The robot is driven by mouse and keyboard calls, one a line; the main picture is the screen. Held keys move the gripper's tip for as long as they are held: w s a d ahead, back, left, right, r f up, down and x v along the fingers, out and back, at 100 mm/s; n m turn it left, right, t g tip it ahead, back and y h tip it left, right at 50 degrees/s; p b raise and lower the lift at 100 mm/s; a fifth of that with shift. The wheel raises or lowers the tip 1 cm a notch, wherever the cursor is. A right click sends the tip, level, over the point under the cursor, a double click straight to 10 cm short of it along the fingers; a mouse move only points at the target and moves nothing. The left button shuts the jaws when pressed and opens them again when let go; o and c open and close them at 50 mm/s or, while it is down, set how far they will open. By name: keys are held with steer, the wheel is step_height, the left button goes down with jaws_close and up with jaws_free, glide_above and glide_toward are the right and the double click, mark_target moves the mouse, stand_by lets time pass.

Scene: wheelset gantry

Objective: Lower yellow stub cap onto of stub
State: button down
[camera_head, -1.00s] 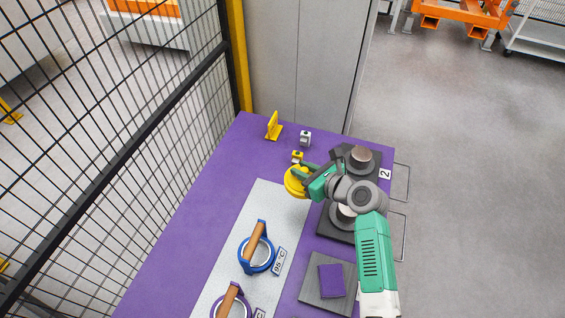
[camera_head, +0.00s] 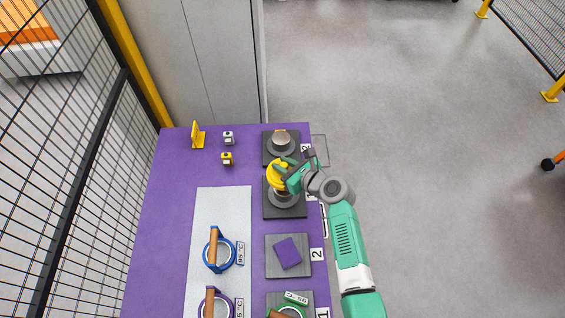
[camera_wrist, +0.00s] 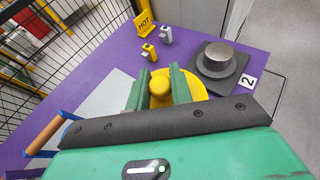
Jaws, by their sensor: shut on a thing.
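The yellow stub cap (camera_head: 276,178) is a round disc with a knob. My gripper (camera_head: 287,170) is shut on it; the wrist view shows the cap (camera_wrist: 196,88) with its knob between my two green fingers (camera_wrist: 160,88). In the head view the cap is over a grey stub (camera_head: 283,199) on a dark square base. The cap seems above the stub, apart from or touching it I cannot tell. A second stub (camera_head: 281,143) with a bare metal top stands on another base behind; it also shows in the wrist view (camera_wrist: 217,60).
A yellow HOT sign (camera_wrist: 147,24) and small grey (camera_head: 228,138) and yellow (camera_head: 227,158) blocks stand at the back. Blue (camera_head: 219,256) and purple rings with wooden handles lie on the grey mat (camera_head: 225,205). A purple square (camera_head: 288,253) lies on a plate in front.

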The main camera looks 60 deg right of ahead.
step_height(320, 180, down, 6)
steer(key=b, duration=0.4)
steer(key=shift+r+b, duration=0.15)
steer(key=shift+b, duration=0.2)
steer(key=shift+p, duration=0.65)
stand_by(0.9)
steer(key=shift+f+b, duration=1.65)
steer(key=shift+f, duration=0.45)
steer(key=c, duration=1.2)
jaws_free()
steer(key=shift+o, duration=0.2)
steer(key=shift+s+a+r+p, duration=0.1)
steer(key=shift+s+r+p, duration=0.2)
steer(key=shift+p, duration=0.05)
steer(key=p+v, duration=0.1)
steer(key=v, duration=0.6)
steer(key=shift+p, duration=0.4)
